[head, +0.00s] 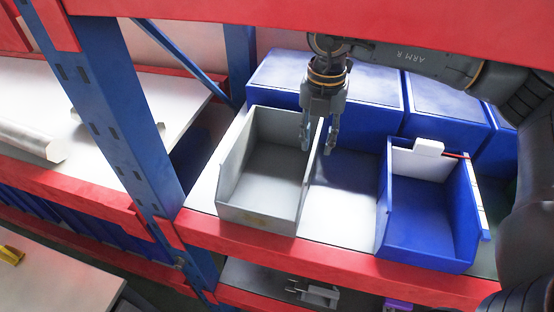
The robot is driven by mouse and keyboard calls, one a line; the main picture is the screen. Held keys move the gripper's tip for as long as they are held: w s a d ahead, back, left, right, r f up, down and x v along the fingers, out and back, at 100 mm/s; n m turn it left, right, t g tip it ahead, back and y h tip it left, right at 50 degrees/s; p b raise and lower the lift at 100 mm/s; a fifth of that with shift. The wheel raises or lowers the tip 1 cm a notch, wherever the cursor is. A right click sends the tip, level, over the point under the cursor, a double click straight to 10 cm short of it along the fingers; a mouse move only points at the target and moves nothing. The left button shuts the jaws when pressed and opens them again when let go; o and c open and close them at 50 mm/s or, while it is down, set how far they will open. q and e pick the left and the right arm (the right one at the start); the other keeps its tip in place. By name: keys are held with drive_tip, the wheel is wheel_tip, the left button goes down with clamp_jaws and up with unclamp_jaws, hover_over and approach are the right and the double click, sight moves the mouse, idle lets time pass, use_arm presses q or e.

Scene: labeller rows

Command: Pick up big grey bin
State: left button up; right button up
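The big grey bin (262,208) is an open-topped box near the left end of the shelf, by the blue upright. It is empty and stands level. My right gripper (319,142) comes down from above at the bin's right side. Its fingers are open and apart, one to each side of the bin's right wall as seen here. I cannot tell whether either finger touches the wall. My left gripper is not in view.
A blue bin (423,253) with a white piece on its rim stands to the right, across bare shelf. More blue bins (370,76) stand behind. A red beam (330,262) edges the shelf; a blue upright (115,110) is at left. A red beam crosses overhead.

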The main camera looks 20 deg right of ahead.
drive_tip(key=f+p, duration=0.1)
drive_tip(key=f, duration=0.2)
drive_tip(key=f+p, duration=0.1)
drive_tip(key=f, duration=0.2)
drive_tip(key=shift+a+p, duration=0.2)
drive_tip(key=shift+p, duration=0.2)
wheel_tip(320, 180, down, 3)
drive_tip(key=shift+a+f+p, duration=0.15)
drive_tip(key=shift+p, duration=0.5)
drive_tip(key=shift+w+f, duration=0.1)
drive_tip(key=shift+f, duration=0.1)
drive_tip(key=c, duration=0.6)
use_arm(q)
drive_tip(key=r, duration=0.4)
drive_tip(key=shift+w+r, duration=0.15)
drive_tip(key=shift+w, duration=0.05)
use_arm(e)
clamp_jaws()
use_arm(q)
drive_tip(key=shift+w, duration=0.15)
use_arm(e)
drive_tip(key=shift+r, duration=0.1)
